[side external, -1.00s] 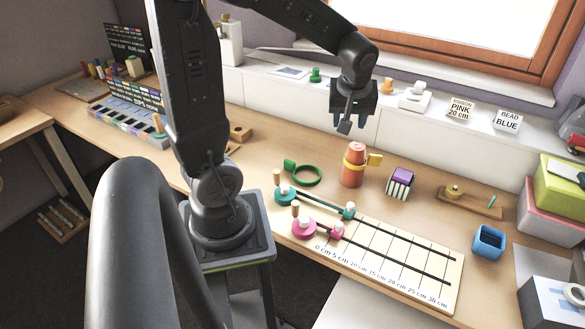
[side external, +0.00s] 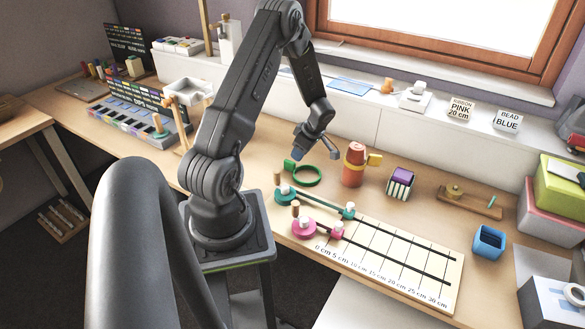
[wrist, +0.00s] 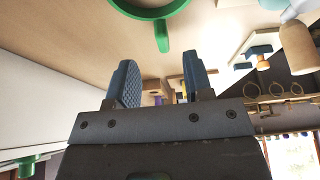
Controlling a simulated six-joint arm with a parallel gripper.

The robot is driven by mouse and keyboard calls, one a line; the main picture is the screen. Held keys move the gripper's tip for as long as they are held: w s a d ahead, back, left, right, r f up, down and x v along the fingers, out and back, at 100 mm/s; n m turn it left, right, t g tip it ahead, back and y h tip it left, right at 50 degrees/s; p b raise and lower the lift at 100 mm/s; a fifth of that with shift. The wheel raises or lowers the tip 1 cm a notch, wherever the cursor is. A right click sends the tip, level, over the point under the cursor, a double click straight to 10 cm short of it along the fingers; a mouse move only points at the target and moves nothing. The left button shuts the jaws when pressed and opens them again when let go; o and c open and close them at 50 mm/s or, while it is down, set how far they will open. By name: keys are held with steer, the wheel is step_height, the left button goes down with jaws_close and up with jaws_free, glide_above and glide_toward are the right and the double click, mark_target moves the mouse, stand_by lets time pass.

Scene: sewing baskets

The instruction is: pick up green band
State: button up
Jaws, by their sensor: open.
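The green band (side external: 308,185) is a ring with a tab at its left, lying flat on the wooden table behind the teal spool. It also shows at the top edge of the wrist view (wrist: 163,14), partly cut off, its tab pointing down. My gripper (side external: 314,153) is just behind and above the green band in the side view, apart from it. In the wrist view the two blue fingers (wrist: 160,80) stand apart with nothing held between them.
An orange cylinder (side external: 354,178) with a yellow band around it stands right of the green band. The teal spool (side external: 284,195) and pink spool (side external: 304,228) sit in front at the measuring board (side external: 400,262). A purple-topped striped block (side external: 400,184) and blue cup (side external: 488,243) are farther right.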

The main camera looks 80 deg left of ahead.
mark_target(294, 162)
steer(key=x, duration=0.8)
steer(key=shift+s, duration=0.15)
steer(key=shift+c, duration=0.5)
jaws_close()
